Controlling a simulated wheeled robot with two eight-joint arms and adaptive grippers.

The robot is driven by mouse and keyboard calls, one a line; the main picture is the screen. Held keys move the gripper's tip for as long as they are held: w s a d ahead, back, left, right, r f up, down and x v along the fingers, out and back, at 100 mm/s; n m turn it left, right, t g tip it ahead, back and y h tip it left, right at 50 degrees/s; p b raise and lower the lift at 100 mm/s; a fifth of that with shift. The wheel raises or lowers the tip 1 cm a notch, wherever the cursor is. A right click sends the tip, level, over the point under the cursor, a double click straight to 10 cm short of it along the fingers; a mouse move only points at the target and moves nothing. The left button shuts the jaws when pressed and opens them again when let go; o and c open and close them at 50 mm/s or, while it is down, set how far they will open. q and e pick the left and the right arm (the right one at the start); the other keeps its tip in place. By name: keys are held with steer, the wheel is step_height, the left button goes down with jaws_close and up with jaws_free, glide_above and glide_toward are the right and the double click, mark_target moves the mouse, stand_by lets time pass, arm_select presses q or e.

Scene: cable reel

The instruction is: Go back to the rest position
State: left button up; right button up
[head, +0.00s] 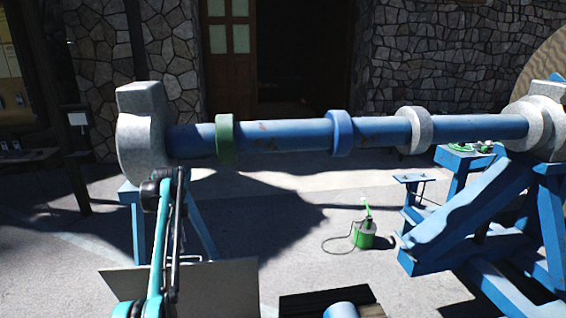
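A long blue shaft (275,137) runs across the head view. It carries a green ring (225,138), a blue ring (340,133) and a grey ring (414,130), set apart from each other. A grey block (143,135) is at its left end and grey collars (530,127) are at its right end. My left gripper (168,175) is raised in front of the shaft's left end, close below the grey block in the picture. Its fingers are too small and dark to tell open from shut. Contact cannot be told. My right gripper is out of view.
Blue trestles stand under the left end (138,225) and right end (480,215). A green pump can (365,235) with a thin hose stands on the ground. A pale panel (215,285) and a dark box (300,303) are low in front. The middle ground is mostly clear.

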arm_select(q)
steer(key=s+d+n+t+b, duration=0.3)
steer(key=s+d+n+b, duration=0.55)
steer(key=s+d, duration=0.65)
steer(key=s+d+f+n+t+b, duration=0.1)
steer(key=s+d+f+n+b, duration=0.2)
steer(key=s+f, duration=0.8)
steer(key=s+d+f+n+t+b, duration=0.2)
steer(key=s+d+f+b, duration=0.3)
steer(key=s+f, duration=0.6)
steer(key=shift+s+f+n+b, duration=0.25)
steer(key=shift+s+n+b, duration=0.4)
steer(key=shift+s+b, duration=0.6)
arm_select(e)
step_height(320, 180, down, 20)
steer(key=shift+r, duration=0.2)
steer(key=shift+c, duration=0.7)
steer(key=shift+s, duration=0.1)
